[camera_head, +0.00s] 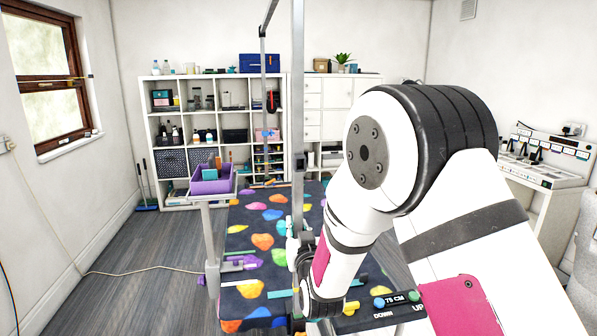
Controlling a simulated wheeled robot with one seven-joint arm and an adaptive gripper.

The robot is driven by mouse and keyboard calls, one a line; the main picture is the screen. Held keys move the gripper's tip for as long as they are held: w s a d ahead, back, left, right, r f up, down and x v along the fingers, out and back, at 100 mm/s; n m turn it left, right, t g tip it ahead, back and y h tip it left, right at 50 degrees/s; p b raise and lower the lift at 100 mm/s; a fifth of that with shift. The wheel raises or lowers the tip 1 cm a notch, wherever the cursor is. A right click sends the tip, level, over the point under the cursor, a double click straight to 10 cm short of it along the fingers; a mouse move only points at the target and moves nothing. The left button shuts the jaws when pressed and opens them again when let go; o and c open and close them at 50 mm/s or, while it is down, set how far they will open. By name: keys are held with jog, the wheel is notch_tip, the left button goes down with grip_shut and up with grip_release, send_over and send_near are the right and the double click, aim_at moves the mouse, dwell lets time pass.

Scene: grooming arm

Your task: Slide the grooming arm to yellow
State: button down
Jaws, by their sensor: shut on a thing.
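The grooming arm is a tall grey post (298,110) that rises from the near part of the grooming table (228,238). Its top bar runs away from me to a thinner hanging rod with a dark loop (272,102). A yellow piece (351,308) shows at the near table edge, right of the post. A cyan strip (279,293) lies left of the post. My gripper (292,246) is beside the post's lower part, low in the picture, and is shut on it. My own arm hides much of the gripper and the post's foot, so the fingertip contact is not clear.
A purple bin (211,182) stands on a side tray at the table's left. A height control panel (393,302) is at the near right. White shelves (222,88) line the back wall. A cable crosses the open floor (150,260) at left.

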jog(key=shift+f, duration=0.15)
jog(key=shift+f+b, duration=1.25)
jog(key=shift+f, duration=0.75)
